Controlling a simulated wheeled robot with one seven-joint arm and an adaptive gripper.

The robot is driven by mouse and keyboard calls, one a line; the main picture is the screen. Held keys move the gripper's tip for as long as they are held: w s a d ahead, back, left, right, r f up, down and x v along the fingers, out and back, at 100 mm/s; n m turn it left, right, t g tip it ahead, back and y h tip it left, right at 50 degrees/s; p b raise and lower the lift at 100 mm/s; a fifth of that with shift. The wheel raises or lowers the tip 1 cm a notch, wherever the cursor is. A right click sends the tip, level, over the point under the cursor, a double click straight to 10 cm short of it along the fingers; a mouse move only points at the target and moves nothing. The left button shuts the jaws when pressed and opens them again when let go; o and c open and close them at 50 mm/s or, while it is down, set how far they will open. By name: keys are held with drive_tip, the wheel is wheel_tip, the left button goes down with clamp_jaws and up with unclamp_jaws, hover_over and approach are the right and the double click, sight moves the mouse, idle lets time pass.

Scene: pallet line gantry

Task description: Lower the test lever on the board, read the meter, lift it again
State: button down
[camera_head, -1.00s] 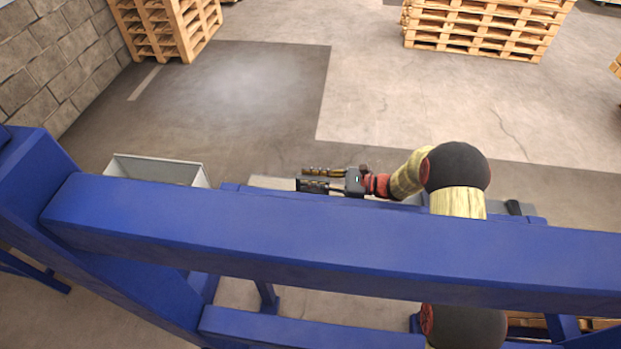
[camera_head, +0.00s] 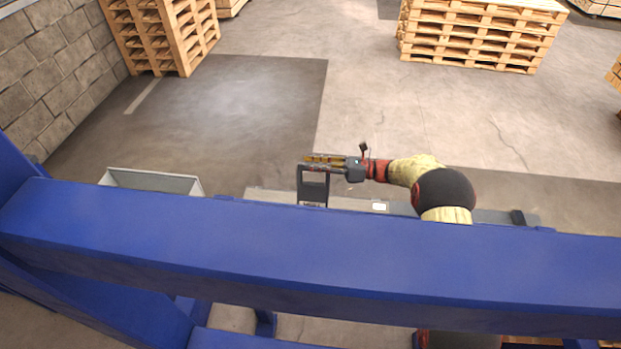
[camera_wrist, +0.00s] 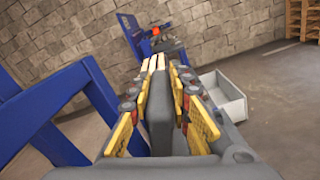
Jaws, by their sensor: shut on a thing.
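The test lever (camera_head: 312,194) is a dark frame-shaped handle standing up from the grey board (camera_head: 265,194), which shows behind the blue beam. My gripper (camera_head: 318,160) is at the lever's top bar, its fingers pointing left. In the wrist view, the yellow-padded fingers (camera_wrist: 164,95) are closed on both sides of the dark grey bar of the lever (camera_wrist: 159,115). A small pale panel (camera_head: 379,206) lies on the board to the right of the lever; I cannot tell whether it is the meter, and no reading shows. The beam hides the board's near side.
A wide blue beam (camera_head: 300,245) crosses the front. A grey open bin (camera_head: 150,182) stands left of the board; the wrist view shows it at right (camera_wrist: 217,98). Pallet stacks (camera_head: 480,35) stand at the back. The floor beyond the board is clear.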

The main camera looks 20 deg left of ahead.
drive_tip(key=shift+m, duration=0.4)
drive_tip(key=shift+w+a+f+b, duration=0.25)
drive_tip(key=shift+w+f+b, duration=0.1)
drive_tip(key=shift+w+b, duration=0.3)
drive_tip(key=shift+w+a+f+b, duration=0.2)
drive_tip(key=shift+w+f+b, duration=0.25)
drive_tip(key=shift+w, duration=0.4)
drive_tip(key=shift+w+a+f+b, duration=0.25)
drive_tip(key=shift+w+b, duration=0.35)
drive_tip(key=shift+w, duration=0.15)
drive_tip(key=c, duration=1.6)
unclamp_jaws()
drive_tip(key=shift+c, duration=0.2)
drive_tip(key=v, duration=1.2)
